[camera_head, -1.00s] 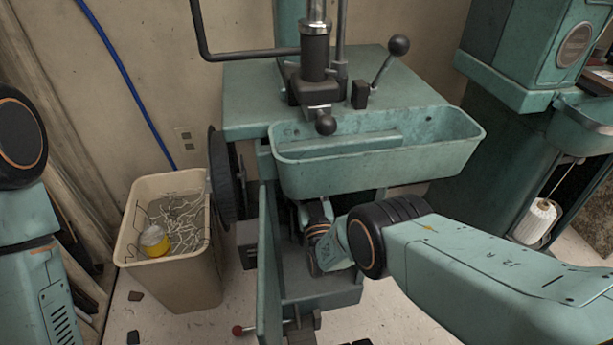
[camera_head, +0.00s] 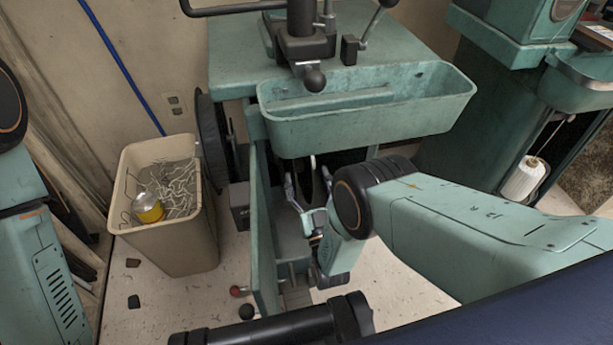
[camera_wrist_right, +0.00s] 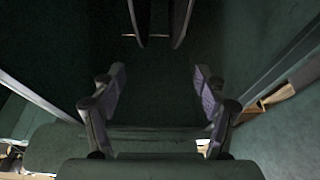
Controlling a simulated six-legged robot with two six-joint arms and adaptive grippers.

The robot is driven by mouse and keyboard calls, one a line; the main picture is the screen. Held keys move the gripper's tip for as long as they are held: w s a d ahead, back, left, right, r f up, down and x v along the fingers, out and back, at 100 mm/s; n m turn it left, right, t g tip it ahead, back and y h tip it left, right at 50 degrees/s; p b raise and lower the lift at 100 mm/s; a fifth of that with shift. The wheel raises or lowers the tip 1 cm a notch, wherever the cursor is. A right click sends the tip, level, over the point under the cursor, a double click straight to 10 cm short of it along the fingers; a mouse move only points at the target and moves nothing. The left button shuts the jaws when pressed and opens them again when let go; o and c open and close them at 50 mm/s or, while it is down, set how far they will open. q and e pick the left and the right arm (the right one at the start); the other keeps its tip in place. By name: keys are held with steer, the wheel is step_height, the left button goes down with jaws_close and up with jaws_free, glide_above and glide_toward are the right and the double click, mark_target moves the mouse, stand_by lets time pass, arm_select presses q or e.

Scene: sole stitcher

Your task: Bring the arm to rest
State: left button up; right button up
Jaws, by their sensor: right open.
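My right arm comes in from the right, and its wrist is bent under the trough of the teal stitching machine (camera_head: 262,215). My right gripper (camera_head: 308,190) points up into the dark opening under that trough, beside the open door panel. In the right wrist view the two fingers of the gripper (camera_wrist_right: 160,82) stand wide apart with nothing between them. Two dark, thin, upright parts (camera_wrist_right: 160,20) show ahead of the fingertips. I cannot tell whether the fingers touch the machine. Only a piece of my left arm shows at the left edge; its gripper is out of view.
The machine's trough (camera_head: 365,125) hangs over my right wrist. A beige bin (camera_head: 185,245) with white scraps and a yellow-labelled container (camera_head: 148,208) stands left of the machine. A second teal machine with a white thread spool (camera_head: 524,180) stands at right. Dark scraps lie on the floor.

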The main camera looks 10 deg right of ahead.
steer(key=shift+s+f, duration=0.1)
steer(key=shift+s, duration=0.05)
steer(key=s+d+f+g, duration=0.7)
steer(key=s+f+g, duration=0.3)
steer(key=g, duration=0.1)
steer(key=s+d+g, duration=0.2)
steer(key=s+g, duration=0.4)
steer(key=s, duration=0.7)
steer(key=s+r+g+p, duration=0.1)
steer(key=s+r+g, duration=0.2)
steer(key=s, duration=0.4)
steer(key=s+r+g, duration=0.2)
steer(key=s+r, duration=0.1)
steer(key=s, duration=0.5)
arm_select(q)
step_height(320, 180, up, 13)
steer(key=p, duration=1.2)
arm_select(e)
step_height(320, 180, up, 12)
steer(key=shift+w+r, duration=0.15)
arm_select(q)
steer(key=shift+c, duration=0.4)
